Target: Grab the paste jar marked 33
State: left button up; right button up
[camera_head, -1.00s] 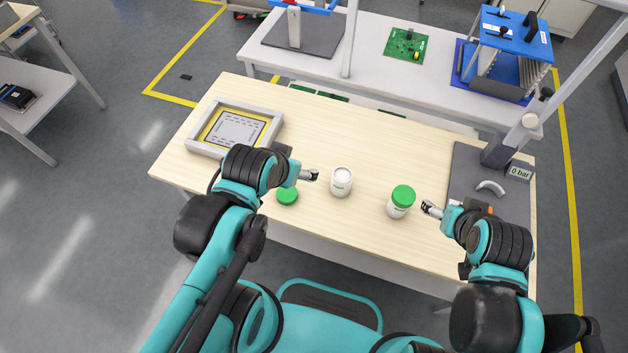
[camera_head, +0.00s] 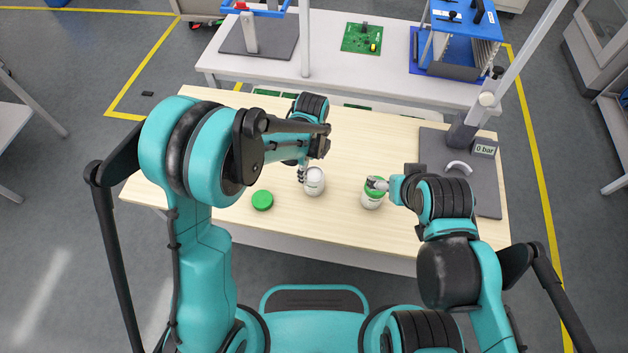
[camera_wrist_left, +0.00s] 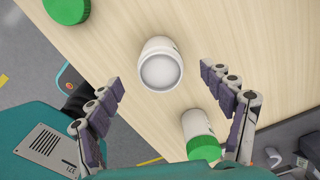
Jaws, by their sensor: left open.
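An open white jar (camera_head: 314,184) stands upright on the wooden table. It also shows in the left wrist view (camera_wrist_left: 160,70), mouth toward the camera, ahead of and between my open fingertips. A second white jar with a green lid (camera_head: 372,200) stands to its right; it shows in the left wrist view too (camera_wrist_left: 198,125). The number 33 is not readable on either jar. My left gripper (camera_head: 302,174) is open and empty beside the open jar. My right gripper (camera_head: 376,184) overlaps the green-lidded jar's top; whether it touches or grips is unclear.
A loose green lid (camera_head: 262,200) lies left of the open jar. A grey plate with a pressure display reading 0 bar (camera_head: 485,149) is at the table's right. A white bench (camera_head: 390,82) with a blue fixture (camera_head: 460,35) stands behind.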

aim_at(313, 174)
pick_arm(q)
notch_tip(313, 174, down, 3)
jog(key=shift+d+f+b, duration=0.1)
jog(key=shift+d+b, duration=0.05)
jog(key=shift+b, duration=0.35)
notch_tip(313, 174, down, 5)
jog(key=shift+f+b, duration=0.15)
jog(key=shift+b, duration=1.05)
jog(key=shift+s, duration=0.1)
jog(key=shift+c, duration=0.7)
jog(key=c, duration=1.4)
